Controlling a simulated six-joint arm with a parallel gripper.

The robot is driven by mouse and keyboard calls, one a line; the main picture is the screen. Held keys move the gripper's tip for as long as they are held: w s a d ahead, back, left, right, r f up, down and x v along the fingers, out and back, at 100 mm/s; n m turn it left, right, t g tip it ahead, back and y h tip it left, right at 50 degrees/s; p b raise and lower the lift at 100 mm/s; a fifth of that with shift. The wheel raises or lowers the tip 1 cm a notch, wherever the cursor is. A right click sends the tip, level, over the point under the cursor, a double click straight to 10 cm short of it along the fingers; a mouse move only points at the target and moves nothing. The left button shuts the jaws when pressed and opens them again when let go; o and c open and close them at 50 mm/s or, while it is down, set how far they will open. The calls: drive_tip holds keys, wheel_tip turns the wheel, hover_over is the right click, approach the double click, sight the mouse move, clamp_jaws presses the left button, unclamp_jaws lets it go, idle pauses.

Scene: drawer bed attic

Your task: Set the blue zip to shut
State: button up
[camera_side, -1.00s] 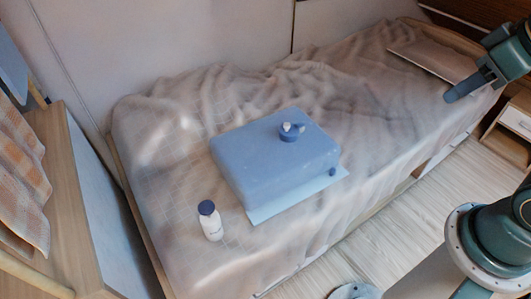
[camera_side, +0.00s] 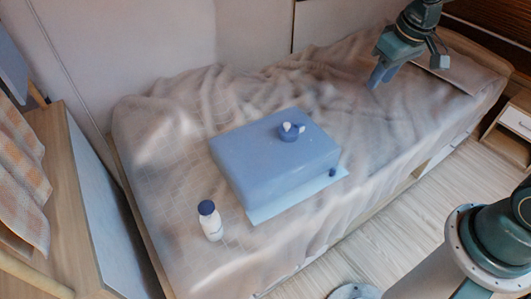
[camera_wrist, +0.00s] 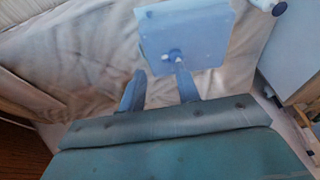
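A blue, box-like padded case (camera_side: 265,150) lies on the bed, with a small dark blue tab (camera_side: 332,172) at its right front corner, perhaps the zip pull. The zip track and its setting are too small to tell. My gripper (camera_side: 380,77) is above the bed, right of and behind the case, fingers pointing down and touching nothing. In the wrist view my gripper (camera_wrist: 160,90) has its two fingers apart with nothing between them. The case (camera_wrist: 205,30) shows beyond the fingertips there.
A round blue piece with white parts (camera_side: 291,131) sits on the case. The rumpled blanket (camera_side: 340,85) is clear between gripper and case.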

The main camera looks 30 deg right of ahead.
drive_tip(key=w+d+f+g, duration=0.25)
drive_tip(key=w+f, duration=0.45)
drive_tip(key=f, duration=0.6)
hover_over(334, 169)
wheel_tip(334, 169, down, 15)
drive_tip(key=shift+w+f+g, duration=0.1)
drive_tip(key=shift+f+g, duration=0.15)
drive_tip(key=shift+f, duration=0.35)
drive_tip(key=shift+f, duration=6.85)
drive_tip(key=shift+c, duration=0.2)
clamp_jaws()
